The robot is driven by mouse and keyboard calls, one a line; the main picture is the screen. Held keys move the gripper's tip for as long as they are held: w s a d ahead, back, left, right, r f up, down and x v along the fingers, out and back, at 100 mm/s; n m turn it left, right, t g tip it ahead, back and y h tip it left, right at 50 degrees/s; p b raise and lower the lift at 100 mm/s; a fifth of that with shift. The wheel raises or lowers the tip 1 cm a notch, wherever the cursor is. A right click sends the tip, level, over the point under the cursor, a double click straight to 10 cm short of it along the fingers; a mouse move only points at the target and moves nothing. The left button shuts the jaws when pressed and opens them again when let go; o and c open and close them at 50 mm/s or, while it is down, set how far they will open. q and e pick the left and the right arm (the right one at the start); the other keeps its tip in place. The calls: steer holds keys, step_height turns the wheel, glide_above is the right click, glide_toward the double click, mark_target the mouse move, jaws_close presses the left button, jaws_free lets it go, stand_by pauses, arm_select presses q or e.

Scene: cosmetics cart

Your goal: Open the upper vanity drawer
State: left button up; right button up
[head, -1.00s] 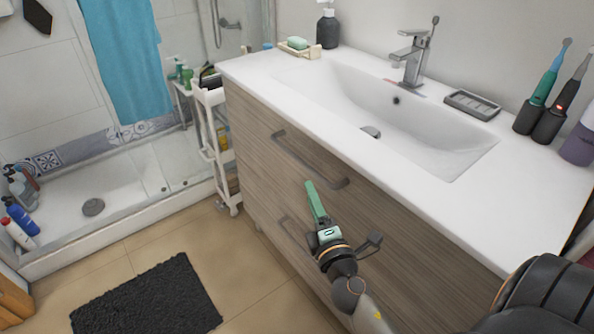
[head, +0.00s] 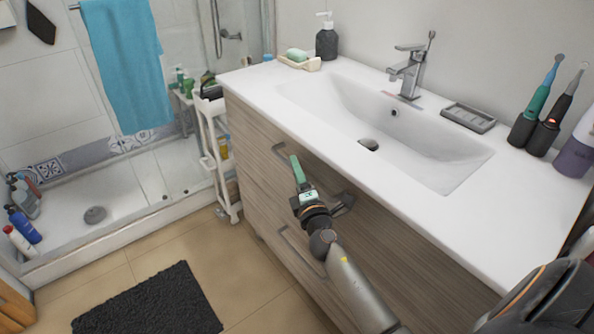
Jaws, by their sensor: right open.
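The vanity (head: 262,176) has a wood-grain front with two drawers under a white sink top. The upper drawer (head: 400,240) looks closed, flush with the front. Its grey bar handle (head: 279,151) is partly hidden behind my right gripper (head: 312,172). My right gripper is open, with its green fingertip beside the handle; I cannot tell whether it touches. The lower drawer's handle (head: 292,245) shows below and left of my right forearm. My left gripper is not in view.
The white countertop (head: 470,215) overhangs the drawers just above my gripper. A white slim cart (head: 215,150) stands left of the vanity. A dark mat (head: 150,305) lies on the tiled floor, which is otherwise clear in front.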

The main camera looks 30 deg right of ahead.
jaws_close()
stand_by(0.4)
stand_by(1.1)
